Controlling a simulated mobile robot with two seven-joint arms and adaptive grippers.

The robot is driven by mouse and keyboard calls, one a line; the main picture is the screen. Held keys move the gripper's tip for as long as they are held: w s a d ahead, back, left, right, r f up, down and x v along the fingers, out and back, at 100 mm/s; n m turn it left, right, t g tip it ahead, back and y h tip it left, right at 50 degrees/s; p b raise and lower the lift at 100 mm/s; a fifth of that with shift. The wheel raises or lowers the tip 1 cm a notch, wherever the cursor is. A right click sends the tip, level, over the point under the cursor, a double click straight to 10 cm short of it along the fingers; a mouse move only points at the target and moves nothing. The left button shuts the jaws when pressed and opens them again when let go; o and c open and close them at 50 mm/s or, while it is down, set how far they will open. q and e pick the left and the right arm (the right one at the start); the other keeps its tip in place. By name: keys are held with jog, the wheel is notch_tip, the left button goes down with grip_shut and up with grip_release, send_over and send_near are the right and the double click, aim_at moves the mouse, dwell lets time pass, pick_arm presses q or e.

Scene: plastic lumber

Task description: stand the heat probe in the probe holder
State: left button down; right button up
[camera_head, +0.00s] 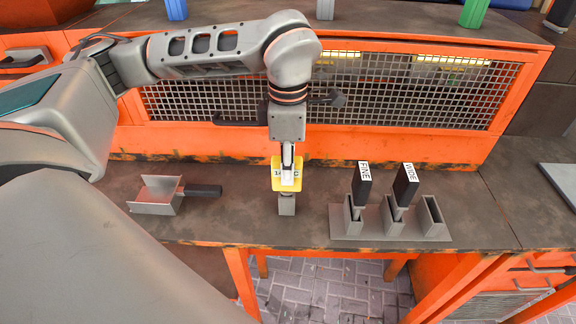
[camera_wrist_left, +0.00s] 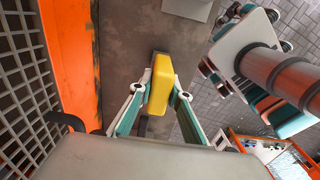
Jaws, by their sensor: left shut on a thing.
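My left gripper (camera_head: 288,168) points down over the bench and is shut on the heat probe (camera_head: 287,184), which has a yellow body with a white display. The probe also shows as a yellow block between both fingers of the left gripper (camera_wrist_left: 160,92) in the left wrist view. The probe is upright in the head view. A small grey upright block (camera_head: 287,205), apparently the probe holder, stands on the bench directly below the yellow body. I cannot tell whether the probe's tip is inside it or just above it. My right gripper is not in view.
A grey rack (camera_head: 390,228) to the right holds black-handled tools labelled FINE (camera_head: 363,178) and WIDE (camera_head: 405,185); its right slot is empty. A grey tray-like tool (camera_head: 160,196) with a black handle lies at left. An orange mesh-fronted cabinet (camera_head: 400,95) stands behind.

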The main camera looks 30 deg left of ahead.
pick_arm(q)
jog(key=c, duration=1.8)
grip_release()
notch_tip(320, 180, up, 12)
jog(key=shift+r, duration=0.1)
jog(key=shift+d, duration=0.1)
